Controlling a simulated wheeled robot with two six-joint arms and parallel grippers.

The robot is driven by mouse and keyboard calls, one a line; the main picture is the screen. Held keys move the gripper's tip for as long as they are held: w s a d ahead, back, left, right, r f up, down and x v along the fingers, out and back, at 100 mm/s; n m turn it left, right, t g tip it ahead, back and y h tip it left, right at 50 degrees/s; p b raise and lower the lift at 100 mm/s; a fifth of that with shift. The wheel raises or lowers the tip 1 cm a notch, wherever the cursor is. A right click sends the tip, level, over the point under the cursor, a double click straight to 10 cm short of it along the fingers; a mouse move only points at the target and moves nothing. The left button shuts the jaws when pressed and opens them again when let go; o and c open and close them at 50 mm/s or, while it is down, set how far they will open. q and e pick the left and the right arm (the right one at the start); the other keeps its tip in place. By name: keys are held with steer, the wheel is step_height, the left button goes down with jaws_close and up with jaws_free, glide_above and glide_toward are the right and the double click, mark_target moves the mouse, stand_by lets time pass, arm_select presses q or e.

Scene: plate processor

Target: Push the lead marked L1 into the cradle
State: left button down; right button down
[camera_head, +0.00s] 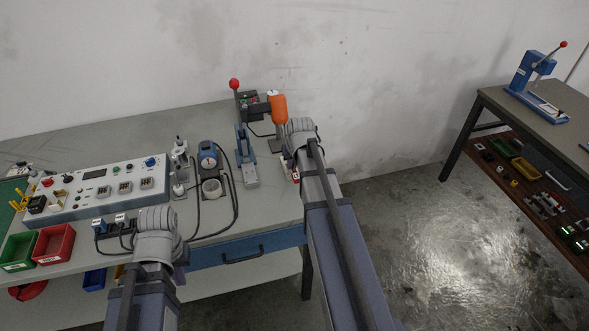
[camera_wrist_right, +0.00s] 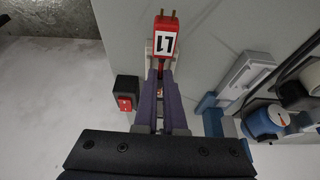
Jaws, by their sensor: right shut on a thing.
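The lead's red plug with a white L1 label (camera_wrist_right: 165,45) shows at the top middle of the right wrist view, its two brass prongs pointing up in the picture. My right gripper (camera_wrist_right: 161,72) is shut on the lead just behind the plug, with a red stretch between the fingers. In the head view, a bit of the red and white plug (camera_head: 294,176) shows beside my right wrist at the bench's right edge; the fingers are mostly hidden. I cannot make out the cradle for certain.
A black box with a red switch (camera_wrist_right: 124,94) is close beside the right gripper. A blue lever press with a red knob (camera_head: 241,140) and an orange-topped device (camera_head: 278,107) stand near the right arm. A control box (camera_head: 100,187) and red bin (camera_head: 54,244) are at left.

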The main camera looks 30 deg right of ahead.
steer(key=shift+w+d, duration=0.25)
steer(key=shift+w, duration=0.8)
steer(key=shift+w+d, duration=0.2)
steer(key=shift+w, duration=0.85)
steer(key=shift+w+d, duration=0.25)
steer(key=shift+w, duration=0.8)
steer(key=shift+f+b, duration=0.65)
steer(key=c, duration=0.9)
jaws_free()
steer(key=shift+r, duration=0.15)
steer(key=p+v, duration=0.7)
steer(key=shift+s+r, duration=0.25)
steer(key=shift+r, duration=0.1)
steer(key=shift+f, duration=0.1)
